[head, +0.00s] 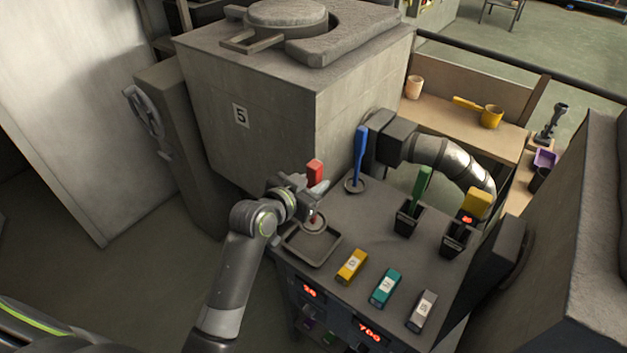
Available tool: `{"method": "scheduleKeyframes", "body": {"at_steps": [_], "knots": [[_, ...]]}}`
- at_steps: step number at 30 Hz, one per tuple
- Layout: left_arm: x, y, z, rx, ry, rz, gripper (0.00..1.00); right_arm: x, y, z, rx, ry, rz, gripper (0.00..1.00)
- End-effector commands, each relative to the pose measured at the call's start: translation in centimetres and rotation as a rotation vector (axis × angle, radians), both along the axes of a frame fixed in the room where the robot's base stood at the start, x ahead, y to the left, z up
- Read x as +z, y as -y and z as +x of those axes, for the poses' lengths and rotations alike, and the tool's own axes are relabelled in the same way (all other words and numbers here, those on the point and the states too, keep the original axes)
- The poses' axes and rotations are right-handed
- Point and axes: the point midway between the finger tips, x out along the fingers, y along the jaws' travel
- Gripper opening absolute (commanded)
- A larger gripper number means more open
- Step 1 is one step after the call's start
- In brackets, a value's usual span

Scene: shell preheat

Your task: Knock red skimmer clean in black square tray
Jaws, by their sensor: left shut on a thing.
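The red skimmer's handle (315,170) stands up out of my left gripper (311,189), which is shut on it. Its round head (314,223) shows below the gripper, at the back part of the black square tray (301,258). I cannot tell whether the head touches the tray or hangs just above it. The gripper hides the middle of the skimmer. The tray lies at the left front corner of the dark worktop and looks empty otherwise. My right gripper is not in view.
A blue-handled tool (360,152) stands in a round dish. Green-handled (421,185) and yellow-handled (477,203) tools stand in black holders. Yellow (352,266), teal (385,287) and grey (421,310) blocks line the front. A large grey furnace (260,110) rises behind.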

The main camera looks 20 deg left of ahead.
Motion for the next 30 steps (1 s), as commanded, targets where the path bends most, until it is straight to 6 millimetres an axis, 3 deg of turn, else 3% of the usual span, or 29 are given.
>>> {"method": "scheduleKeyframes", "body": {"at_steps": [13,22,30], "knots": [[-4.8,0.0,0.0,0.002,0.003,0.0,0.03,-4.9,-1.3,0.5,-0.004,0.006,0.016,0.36],[-7.1,0.0,0.0,0.0,0.002,0.0,0.03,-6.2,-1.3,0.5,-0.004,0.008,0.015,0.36],[-7.4,0.0,0.0,0.0,0.003,0.0,0.03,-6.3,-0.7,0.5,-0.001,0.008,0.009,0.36]]}}
